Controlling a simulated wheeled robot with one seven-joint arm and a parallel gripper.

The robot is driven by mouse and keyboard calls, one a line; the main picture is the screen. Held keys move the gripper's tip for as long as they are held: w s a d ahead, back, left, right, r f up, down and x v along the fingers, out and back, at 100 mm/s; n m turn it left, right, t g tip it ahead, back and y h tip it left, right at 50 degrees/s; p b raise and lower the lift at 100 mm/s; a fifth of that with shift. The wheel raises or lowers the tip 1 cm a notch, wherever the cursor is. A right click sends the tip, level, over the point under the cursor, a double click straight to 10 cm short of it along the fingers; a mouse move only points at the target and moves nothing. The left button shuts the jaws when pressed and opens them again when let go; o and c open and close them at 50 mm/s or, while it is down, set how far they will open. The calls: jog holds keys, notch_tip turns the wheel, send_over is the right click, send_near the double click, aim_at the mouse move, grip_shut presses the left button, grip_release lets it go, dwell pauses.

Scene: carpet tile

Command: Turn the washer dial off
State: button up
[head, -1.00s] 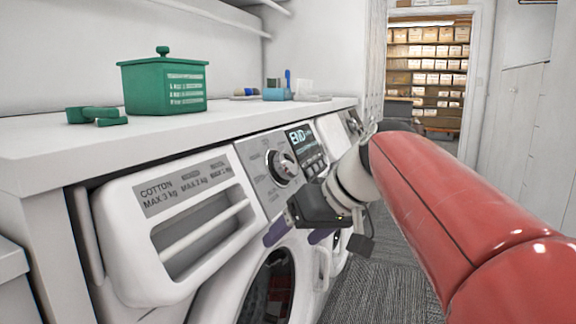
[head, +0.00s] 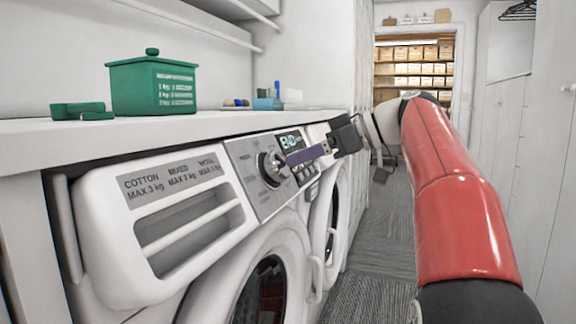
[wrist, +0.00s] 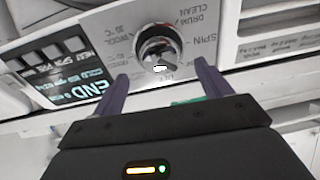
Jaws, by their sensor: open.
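The washer dial (head: 270,168) is a round silver knob with a dark rim on the grey control panel of the nearer washer. My gripper (head: 285,160) reaches in from the right, its purple fingers pointing at the dial. In the wrist view the dial (wrist: 158,50) sits just beyond and between the two fingertips (wrist: 160,72). The gripper is open and nothing is between its fingers. In the head view one finger overlaps the panel beside the dial, so I cannot tell whether it touches.
The display (head: 290,142) reads END. A detergent drawer (head: 185,215) juts out left of the panel. A white counter (head: 130,128) runs above, with a green box (head: 152,85) on it. A second washer stands beyond. The carpeted aisle (head: 375,240) is clear.

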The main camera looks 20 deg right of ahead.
aim_at(284, 162)
jog(key=shift+x, duration=2.3)
jog(key=shift+c, duration=0.5)
jog(key=c, duration=0.9)
jog(key=shift+m, duration=0.4)
jog(key=m+p, duration=0.1)
jog(key=m, duration=0.3)
jog(key=shift+p, duration=0.3)
jog(key=shift+d+m+t+h+p, duration=0.1)
jog(key=shift+m+t+h+p, duration=0.25)
jog(key=shift+m+p, duration=1.3)
jog(key=shift+f+m+b, duration=0.1)
jog(key=shift+m+b, duration=0.55)
jog(key=shift+m, duration=0.1)
